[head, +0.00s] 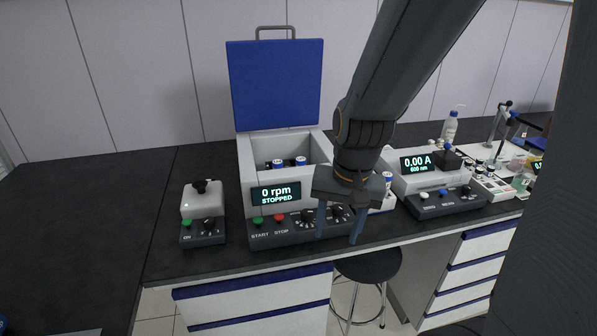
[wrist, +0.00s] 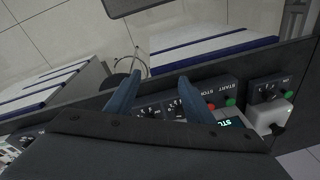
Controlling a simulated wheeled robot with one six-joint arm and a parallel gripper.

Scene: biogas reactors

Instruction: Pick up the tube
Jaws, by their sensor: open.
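Another capped tube (head: 387,179) shows just right of my wrist, partly hidden, above a small white holder. My gripper (head: 339,238) points down in front of the centrifuge's control panel, with its two blue fingers apart and nothing between them. In the wrist view, the open fingers (wrist: 155,92) frame the bench's front edge and the panel knobs. No tube shows in the wrist view.
A vortex mixer (head: 201,205) stands left of the centrifuge. A photometer reading 0.00 A (head: 440,185) stands to the right, with a wash bottle (head: 449,128) behind it. A stool (head: 366,266) is below the bench. The bench's left part is clear.

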